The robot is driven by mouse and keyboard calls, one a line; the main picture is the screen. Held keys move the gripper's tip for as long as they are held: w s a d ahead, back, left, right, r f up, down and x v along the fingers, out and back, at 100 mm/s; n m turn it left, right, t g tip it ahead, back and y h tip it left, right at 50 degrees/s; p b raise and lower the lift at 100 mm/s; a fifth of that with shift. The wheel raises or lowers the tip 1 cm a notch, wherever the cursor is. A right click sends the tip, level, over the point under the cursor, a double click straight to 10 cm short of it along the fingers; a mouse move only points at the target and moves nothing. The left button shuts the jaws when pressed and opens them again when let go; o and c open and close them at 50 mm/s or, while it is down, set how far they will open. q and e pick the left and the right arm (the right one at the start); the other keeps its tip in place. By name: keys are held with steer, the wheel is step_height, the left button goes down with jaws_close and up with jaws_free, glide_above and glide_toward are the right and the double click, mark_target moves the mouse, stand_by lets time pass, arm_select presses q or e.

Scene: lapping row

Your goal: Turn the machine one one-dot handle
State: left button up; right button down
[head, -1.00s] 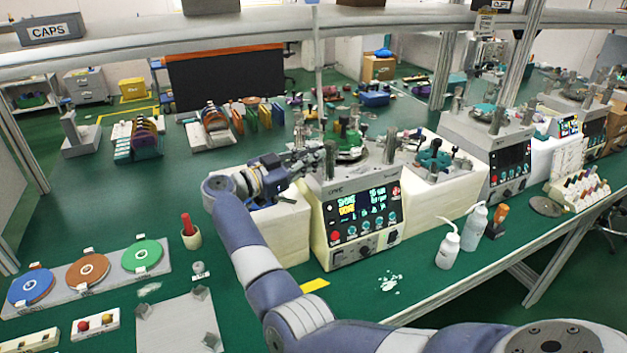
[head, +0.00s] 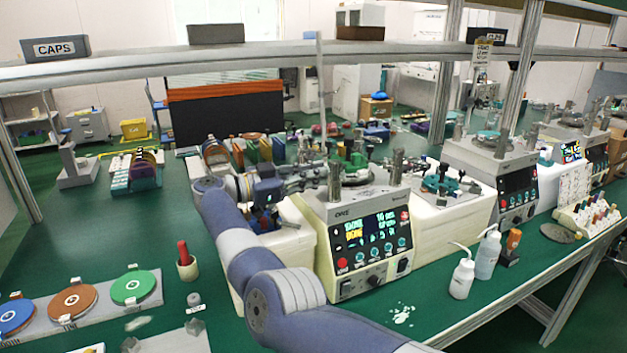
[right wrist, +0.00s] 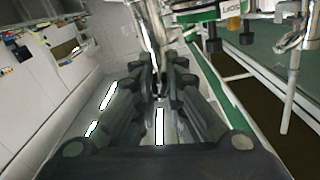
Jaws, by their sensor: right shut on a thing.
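Machine one (head: 365,245) is the cream box nearest me, with a lit dark panel, metal posts and a green-topped lapping plate (head: 352,165). My right gripper (head: 318,180) reaches in from the left at its top, beside the front-left metal post (head: 335,183). In the right wrist view my gripper (right wrist: 160,88) is shut on a slim metal part, which I take for the one-dot handle (right wrist: 155,45). No dot mark can be made out, and the fingers hide its gripped end. My left gripper is not in view.
A second machine (head: 490,170) stands to the right. White bottles (head: 463,278) stand at the front right. A tray with blue, brown and green discs (head: 133,287) and a cup with a red-handled tool (head: 187,265) are at left. A grey beam (head: 250,58) crosses above.

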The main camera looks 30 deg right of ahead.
steer(key=shift+r, duration=0.35)
steer(key=c, duration=1.7)
jaws_free()
steer(key=shift+w, duration=0.1)
steer(key=shift+o, duration=0.6)
steer(key=shift+f, duration=0.2)
step_height(320, 180, up, 10)
steer(key=shift+r, duration=0.1)
